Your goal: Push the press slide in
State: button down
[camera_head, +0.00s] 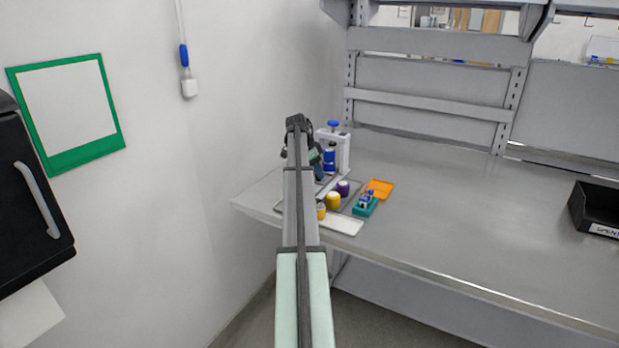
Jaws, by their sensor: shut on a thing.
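The press (345,150) is a white upright frame with a blue knob (333,125) on top, standing at the left end of the bench. A blue part (329,158) shows inside the frame. My gripper (319,174) points down at the front left of the press, in front of its lower part. It is shut on what appears to be the press slide; my arm and the gripper hide most of the slide. The fingertips are too small to make out, and I cannot tell how far in the slide is.
In front of the press are a purple-topped item (343,188), yellow items (333,200), a teal holder (365,207), an orange tray (381,188) and a white tray (343,225). A wall is close on the left. The bench (460,220) is clear towards a black bin (597,207).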

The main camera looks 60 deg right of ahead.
aim_at(326, 176)
jog(key=shift+d, duration=1.45)
jog(key=shift+r, duration=0.1)
jog(key=c, duration=0.8)
grip_release()
jog(key=v, duration=1.3)
jog(key=shift+w+a+r, duration=0.15)
jog(key=shift+r, duration=0.2)
jog(key=shift+f, duration=0.1)
